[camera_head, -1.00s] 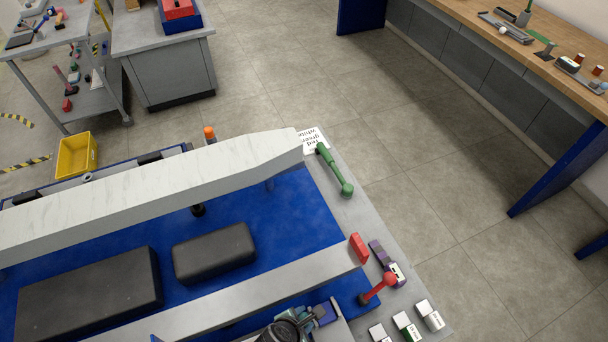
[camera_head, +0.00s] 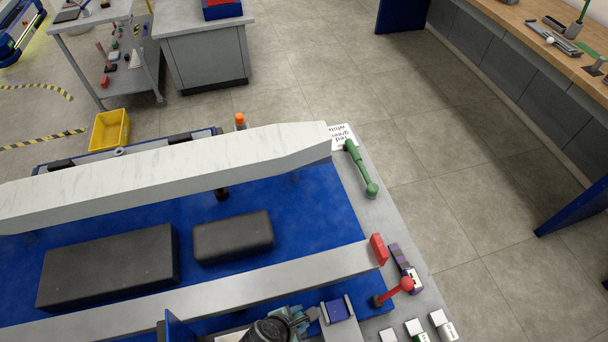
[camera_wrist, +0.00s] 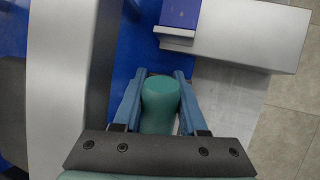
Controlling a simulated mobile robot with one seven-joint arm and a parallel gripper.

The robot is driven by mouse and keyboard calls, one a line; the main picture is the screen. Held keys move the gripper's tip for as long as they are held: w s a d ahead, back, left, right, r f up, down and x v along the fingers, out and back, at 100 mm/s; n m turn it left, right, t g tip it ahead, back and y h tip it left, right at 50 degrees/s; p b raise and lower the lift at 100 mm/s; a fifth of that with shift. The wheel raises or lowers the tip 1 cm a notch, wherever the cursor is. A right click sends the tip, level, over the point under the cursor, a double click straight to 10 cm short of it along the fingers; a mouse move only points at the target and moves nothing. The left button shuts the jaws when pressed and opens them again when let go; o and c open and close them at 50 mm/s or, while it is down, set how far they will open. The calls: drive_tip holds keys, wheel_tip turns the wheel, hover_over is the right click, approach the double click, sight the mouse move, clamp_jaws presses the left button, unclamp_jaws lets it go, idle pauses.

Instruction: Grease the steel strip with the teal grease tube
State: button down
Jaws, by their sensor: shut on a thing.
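A teal grease tube (camera_wrist: 160,100) stands between the two blue fingers of my gripper (camera_wrist: 160,78) in the wrist view, and the fingers are shut on it. In the head view my gripper (camera_head: 300,318) is at the bottom edge, just left of a small blue block, and the tube in it is hard to make out. A long flat grey bar (camera_head: 230,292), which looks like the steel strip, runs across the blue bed just beyond my gripper. It seems to be the grey bar at the left of the wrist view (camera_wrist: 68,90). I cannot see grease on it.
A pale beam (camera_head: 170,175) crosses the bed farther back. Two dark pads (camera_head: 233,236) lie between. A red block (camera_head: 378,249), a red-knobbed lever (camera_head: 396,291), a green lever (camera_head: 362,170) and labelled blocks (camera_head: 415,330) line the right edge. Open floor (camera_head: 470,230) lies beyond.

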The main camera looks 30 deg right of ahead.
drive_tip(key=shift+w+a+f+b, duration=0.15)
drive_tip(key=shift+w+a+b, duration=0.2)
drive_tip(key=shift+a, duration=0.55)
drive_tip(key=shift+w+a+f+b, duration=0.2)
drive_tip(key=shift+a+b, duration=0.2)
drive_tip(key=shift+a, duration=0.5)
drive_tip(key=shift+w+a+f+b, duration=0.1)
drive_tip(key=shift+w+a+b, duration=0.25)
drive_tip(key=shift+a, duration=0.55)
drive_tip(key=shift+w+a+r+b, duration=0.1)
drive_tip(key=shift+w+a+b, duration=0.15)
drive_tip(key=shift+a, duration=0.55)
drive_tip(key=shift+w+a+r+b, duration=0.1)
drive_tip(key=shift+w+a+b, duration=0.1)
drive_tip(key=shift+a, duration=0.55)
drive_tip(key=shift+d, duration=0.2)
